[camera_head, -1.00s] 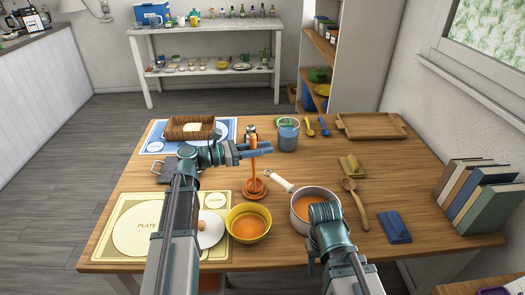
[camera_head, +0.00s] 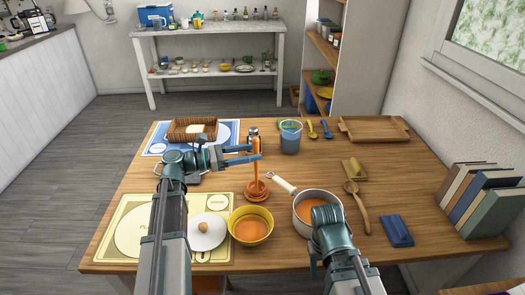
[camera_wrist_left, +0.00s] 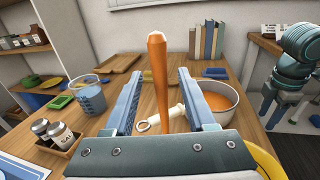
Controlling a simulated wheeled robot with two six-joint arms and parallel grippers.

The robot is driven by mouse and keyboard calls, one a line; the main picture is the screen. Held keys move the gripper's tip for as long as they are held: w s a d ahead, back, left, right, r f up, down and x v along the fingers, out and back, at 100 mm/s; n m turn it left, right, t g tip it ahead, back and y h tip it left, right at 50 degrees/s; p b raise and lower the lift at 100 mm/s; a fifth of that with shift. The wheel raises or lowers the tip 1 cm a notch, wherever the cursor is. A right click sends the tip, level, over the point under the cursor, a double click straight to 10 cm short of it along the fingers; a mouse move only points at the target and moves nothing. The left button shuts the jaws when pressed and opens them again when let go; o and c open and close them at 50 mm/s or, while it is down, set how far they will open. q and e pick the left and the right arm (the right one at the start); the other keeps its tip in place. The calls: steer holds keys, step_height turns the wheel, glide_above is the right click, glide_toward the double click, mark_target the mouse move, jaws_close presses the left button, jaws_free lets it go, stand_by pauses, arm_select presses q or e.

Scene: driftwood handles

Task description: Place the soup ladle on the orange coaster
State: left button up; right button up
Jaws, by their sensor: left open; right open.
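The orange soup ladle (camera_head: 257,169) stands nearly upright, its bowl end down on the orange coaster (camera_head: 253,197) between the yellow bowl and the blue cup. The bowl end hides much of the coaster. My left gripper (camera_head: 252,153) is open around the upper handle. In the left wrist view the ladle handle (camera_wrist_left: 158,85) rises between the two parted fingers (camera_wrist_left: 160,100), with a gap on each side. My right gripper (camera_wrist_left: 274,105) shows at the right edge of the left wrist view; in the head view my wrist above the pot hides its fingers.
A pot of orange soup (camera_head: 306,228) stands right of the yellow bowl (camera_head: 251,238). A white lid (camera_head: 208,240) lies on the placemat at left. A blue measuring cup (camera_head: 290,143) stands behind. A wooden spoon (camera_head: 362,213) and blue cloth (camera_head: 396,230) lie at right.

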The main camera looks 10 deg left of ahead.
arm_select(q)
steer(key=v, duration=0.7)
steer(key=shift+a, duration=0.1)
